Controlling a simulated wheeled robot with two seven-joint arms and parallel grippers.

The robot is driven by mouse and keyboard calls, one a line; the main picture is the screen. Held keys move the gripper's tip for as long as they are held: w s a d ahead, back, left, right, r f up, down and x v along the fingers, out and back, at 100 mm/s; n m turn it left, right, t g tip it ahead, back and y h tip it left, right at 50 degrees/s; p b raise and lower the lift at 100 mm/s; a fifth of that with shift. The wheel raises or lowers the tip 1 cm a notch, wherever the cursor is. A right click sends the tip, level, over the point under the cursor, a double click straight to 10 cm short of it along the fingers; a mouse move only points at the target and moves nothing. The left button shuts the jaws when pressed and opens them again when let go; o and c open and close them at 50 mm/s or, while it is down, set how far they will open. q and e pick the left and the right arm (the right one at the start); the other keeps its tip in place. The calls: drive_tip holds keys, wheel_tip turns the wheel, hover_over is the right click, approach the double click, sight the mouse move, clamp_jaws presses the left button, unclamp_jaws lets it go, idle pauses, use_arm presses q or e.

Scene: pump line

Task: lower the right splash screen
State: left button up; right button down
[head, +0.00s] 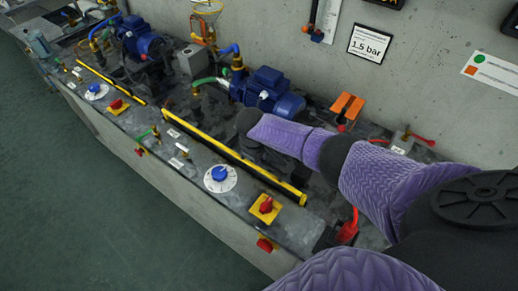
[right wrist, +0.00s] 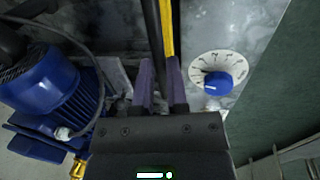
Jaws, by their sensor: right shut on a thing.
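The right splash screen shows in the head view as a long yellow-edged bar (head: 215,146) with a dark strip along it, running along the bench in front of the right blue pump. In the right wrist view its yellow and black length (right wrist: 167,30) runs up from between my fingers. My right gripper (right wrist: 162,88) is shut on the screen, with one purple finger on each side. In the head view my dark wrist is bent down behind the bar and the fingertips are hard to make out. How upright the screen is, I cannot tell. My left gripper is out of view.
The right blue pump (head: 268,92) stands just behind the screen. A blue-knobbed dial (head: 220,179) and a red switch on a yellow plate (head: 266,208) sit in front. An orange bracket (head: 347,106) stands near the wall. The left screen (head: 110,81) lies further left. The floor is clear.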

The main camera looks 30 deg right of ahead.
sight(260, 169)
wheel_tip(260, 169, down, 4)
drive_tip(key=shift+b, duration=1)
drive_tip(key=shift+f, duration=0.2)
drive_tip(key=shift+s, duration=0.1)
drive_tip(key=c, duration=0.6)
unclamp_jaws()
drive_tip(key=shift+c, duration=0.2)
